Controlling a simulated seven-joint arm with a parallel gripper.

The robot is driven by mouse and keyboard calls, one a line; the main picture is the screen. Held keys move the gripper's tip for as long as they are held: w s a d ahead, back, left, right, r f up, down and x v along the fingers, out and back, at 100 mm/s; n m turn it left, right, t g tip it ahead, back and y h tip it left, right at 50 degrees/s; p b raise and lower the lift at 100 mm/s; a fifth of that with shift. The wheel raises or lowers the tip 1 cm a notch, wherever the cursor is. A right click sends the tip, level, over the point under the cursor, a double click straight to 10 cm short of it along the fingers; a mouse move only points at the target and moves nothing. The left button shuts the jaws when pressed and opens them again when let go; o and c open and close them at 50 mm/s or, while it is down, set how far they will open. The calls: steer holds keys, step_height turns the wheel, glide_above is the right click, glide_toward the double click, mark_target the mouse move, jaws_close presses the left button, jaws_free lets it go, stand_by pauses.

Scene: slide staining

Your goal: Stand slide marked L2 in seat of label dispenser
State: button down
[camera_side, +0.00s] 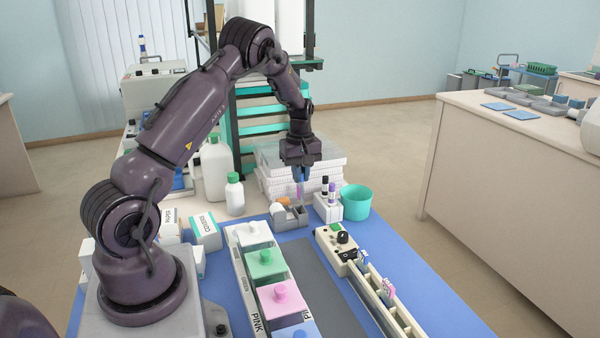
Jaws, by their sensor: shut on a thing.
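My gripper (300,179) points straight down at the back of the blue mat. It is shut on a thin, upright bluish piece, probably a slide; its marking is too small to read, so I cannot tell whether it is L2. Just below is a small grey holder (291,222) with a rounded tan and white piece at its left, which may be the label dispenser. The held piece is over the holder's back part; I cannot tell whether it touches. A long cream rack (375,291) at front right holds a few thin pieces with blue and pink tops.
A white block with dark-capped vials (327,207) and a teal cup (356,202) stand close right of my gripper. White boxes (327,172) are stacked behind. Jars with coloured lids (266,262) stand in front. White bottles (235,196) are left. The mat's right side (425,285) is clear.

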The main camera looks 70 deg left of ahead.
mark_target(300, 201)
steer(key=shift+f, duration=3)
steer(key=shift+f, duration=0.35)
steer(key=c, duration=1.1)
jaws_free()
step_height(300, 201, up, 13)
